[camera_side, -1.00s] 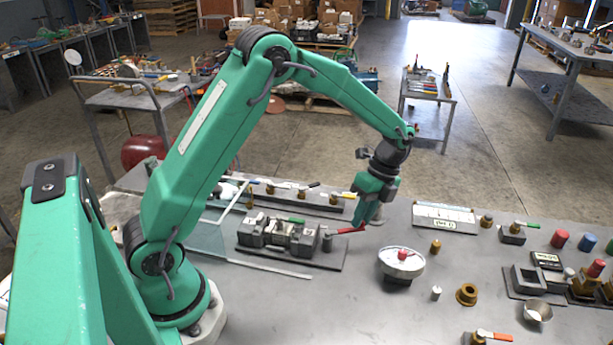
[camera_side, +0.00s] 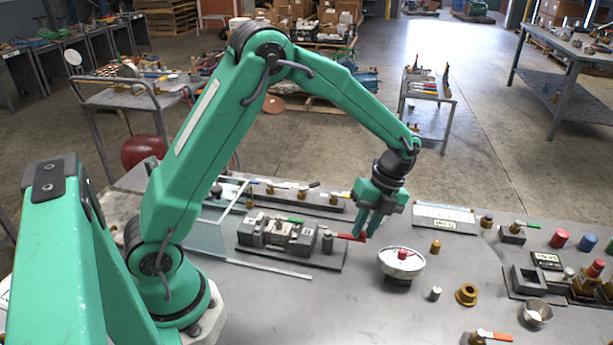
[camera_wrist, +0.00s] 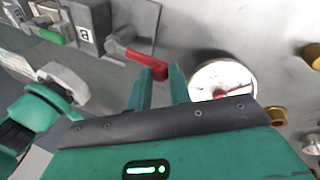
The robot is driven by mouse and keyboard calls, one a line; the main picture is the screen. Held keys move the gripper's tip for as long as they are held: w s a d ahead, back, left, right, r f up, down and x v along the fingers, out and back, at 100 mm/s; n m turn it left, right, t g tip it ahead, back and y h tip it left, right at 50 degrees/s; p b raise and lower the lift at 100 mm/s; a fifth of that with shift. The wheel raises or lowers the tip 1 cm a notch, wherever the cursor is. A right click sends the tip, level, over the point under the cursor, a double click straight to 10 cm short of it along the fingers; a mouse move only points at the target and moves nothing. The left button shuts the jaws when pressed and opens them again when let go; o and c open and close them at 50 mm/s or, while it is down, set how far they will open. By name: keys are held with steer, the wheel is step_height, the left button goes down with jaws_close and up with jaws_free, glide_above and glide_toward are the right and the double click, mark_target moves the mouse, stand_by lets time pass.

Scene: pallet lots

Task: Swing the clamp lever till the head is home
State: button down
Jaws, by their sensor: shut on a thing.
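The clamp (camera_side: 278,232) is a row of grey blocks on a dark base plate at the middle of the bench. Its red lever (camera_side: 346,237) sticks out to the right from a grey pivot post (camera_side: 327,243). In the wrist view the lever (camera_wrist: 138,58) runs from its grey hub to between my fingertips. My gripper (camera_side: 361,236) points down and is shut on the lever's free end; the fingers (camera_wrist: 161,76) stand on either side of it. I cannot tell whether the clamp's head touches the part beside it.
A round white dial with a red centre (camera_side: 402,260) stands just right of the lever. A brass ring (camera_side: 467,294) and small fittings lie farther right. A clear panel (camera_side: 206,238) stands left of the clamp. The bench front is mostly clear.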

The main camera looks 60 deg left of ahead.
steer(key=shift+s+d+f, duration=0.1)
steer(key=shift+d+f, duration=0.05)
steer(key=shift+d, duration=0.05)
steer(key=c, duration=1.3)
jaws_free()
steer(key=shift+a, duration=0.1)
steer(key=shift+v, duration=4)
